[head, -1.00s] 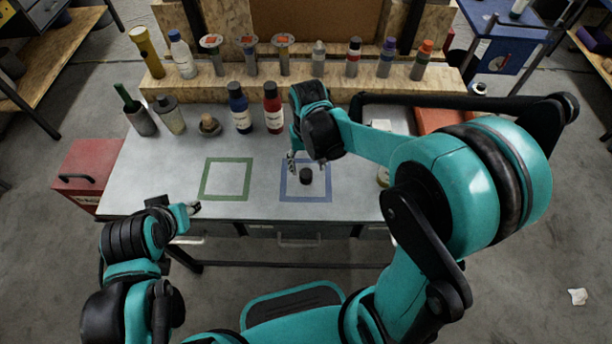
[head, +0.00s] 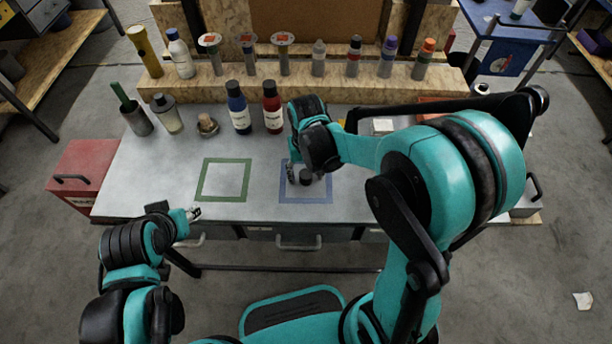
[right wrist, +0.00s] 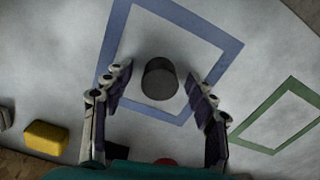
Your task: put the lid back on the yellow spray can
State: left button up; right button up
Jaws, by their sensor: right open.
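A small dark grey cylinder (head: 306,181), which looks like the lid, stands inside the blue square outline on the table. In the right wrist view the dark cylinder (right wrist: 159,79) sits between the parted fingers, with a gap on each side. My right gripper (head: 304,172) is open and low over the blue square. My left gripper (head: 194,213) is at the table's front left edge, empty; its finger gap is too small to judge. A pale yellowish can (head: 168,114) with a grey top stands at the table's back left; I cannot tell if it is the spray can.
A green square outline (head: 223,160) is empty, with clear table around it. Blue (head: 238,112) and red (head: 273,110) bottles stand behind. A yellow block (right wrist: 45,138) lies on the table in the right wrist view. A wooden shelf (head: 240,85) holds several cans and bottles.

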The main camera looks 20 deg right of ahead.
jog(key=c, duration=0.8)
jog(key=shift+r+p, duration=0.3)
jog(key=shift+r, duration=0.3)
jog(key=r+p, duration=0.1)
jog(key=r, duration=0.1)
jog(key=d+r+p, duration=0.1)
jog(key=shift+w+r, duration=0.1)
jog(key=shift+r, duration=0.3)
jog(key=w+d+r+p, duration=0.2)
jog(key=d+r, duration=0.4)
jog(key=d, duration=0.4)
jog(key=shift+w+d+p, duration=0.15)
jog(key=shift+d+p, duration=0.05)
jog(key=shift+p, duration=0.3)
